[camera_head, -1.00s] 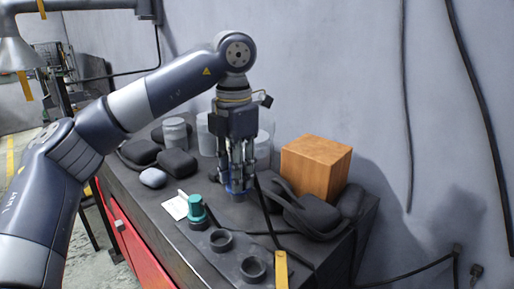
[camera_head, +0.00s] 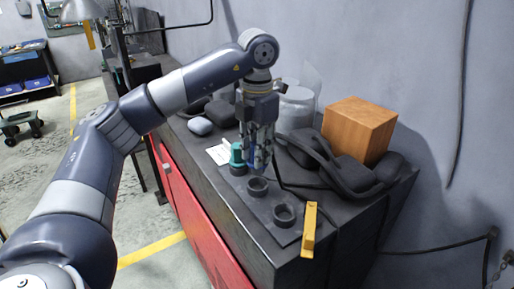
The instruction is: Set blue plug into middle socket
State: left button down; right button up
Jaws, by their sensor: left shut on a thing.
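My left gripper (camera_head: 260,163) points down over the bench and is shut on the blue plug (camera_head: 258,158). The plug is mostly hidden by the fingers. It is just behind the middle socket (camera_head: 257,188), apparently above it; the exact height gap cannot be told. The middle socket is a dark, empty ring. A teal plug (camera_head: 237,155) stands in the socket to its left. Another dark socket (camera_head: 285,214) to the right is empty. My right gripper is not in view.
A wooden block (camera_head: 358,128) and black padded items (camera_head: 345,175) with a cable lie right of the gripper. Clear jars (camera_head: 297,108) stand behind. A white card (camera_head: 219,154) lies left of the teal plug. A yellow bar (camera_head: 309,230) is at the bench's front edge.

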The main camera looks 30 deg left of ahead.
pick_arm(q)
notch_tip(320, 180, down, 2)
jog(key=shift+f+b, duration=0.25)
jog(key=shift+b, duration=0.5)
jog(key=shift+r, duration=0.25)
jog(key=shift+s, duration=0.1)
jog(key=shift+f, duration=0.15)
jog(key=shift+f, duration=0.6)
jog(key=shift+f+b, duration=1.15)
jog(key=shift+f, duration=0.15)
jog(key=c, duration=1.2)
grip_release()
jog(key=shift+r, duration=0.1)
